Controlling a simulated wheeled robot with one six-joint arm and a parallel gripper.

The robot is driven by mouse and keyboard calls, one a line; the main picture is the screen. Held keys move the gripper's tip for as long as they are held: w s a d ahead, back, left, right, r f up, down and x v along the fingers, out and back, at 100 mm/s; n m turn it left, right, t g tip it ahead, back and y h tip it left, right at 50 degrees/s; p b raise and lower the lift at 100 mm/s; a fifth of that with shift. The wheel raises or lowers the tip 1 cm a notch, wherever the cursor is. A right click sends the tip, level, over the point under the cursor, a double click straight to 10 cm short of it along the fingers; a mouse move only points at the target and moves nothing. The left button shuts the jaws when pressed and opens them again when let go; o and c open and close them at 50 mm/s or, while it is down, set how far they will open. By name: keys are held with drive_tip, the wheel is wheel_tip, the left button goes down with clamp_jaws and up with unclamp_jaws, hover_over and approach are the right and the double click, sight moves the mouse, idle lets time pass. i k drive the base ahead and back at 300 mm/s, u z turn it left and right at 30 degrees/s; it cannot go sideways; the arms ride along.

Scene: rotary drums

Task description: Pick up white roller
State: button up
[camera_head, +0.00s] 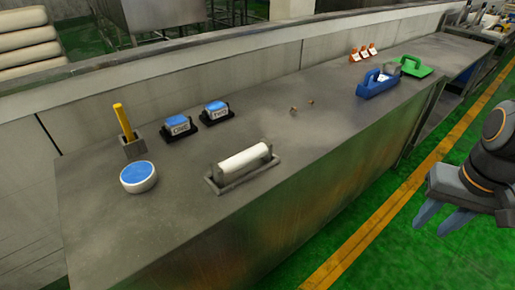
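The white roller (243,159) lies lengthwise on a dark grey stand (216,183) near the middle of the grey metal counter. The stand has raised ends, and the roller rests between them. My gripper (436,220) is at the right edge of the view, over the green floor and well apart from the counter and roller. Its two blue-grey fingers point down and left with a gap between them. Nothing shows between them.
Left of the roller are a blue-topped white round container (139,177), a yellow-handled tool (123,122) in a block, and two blue-topped labelled boxes (177,125) (214,112). Blue (377,83) and green (415,68) handled tools lie far right. Counter around the roller is mostly clear.

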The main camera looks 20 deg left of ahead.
sight(263, 150)
drive_tip(key=u, duration=0.2)
drive_tip(key=i, duration=0.55)
drive_tip(key=u, duration=1)
drive_tip(key=i, duration=0.35)
drive_tip(key=u, duration=0.35)
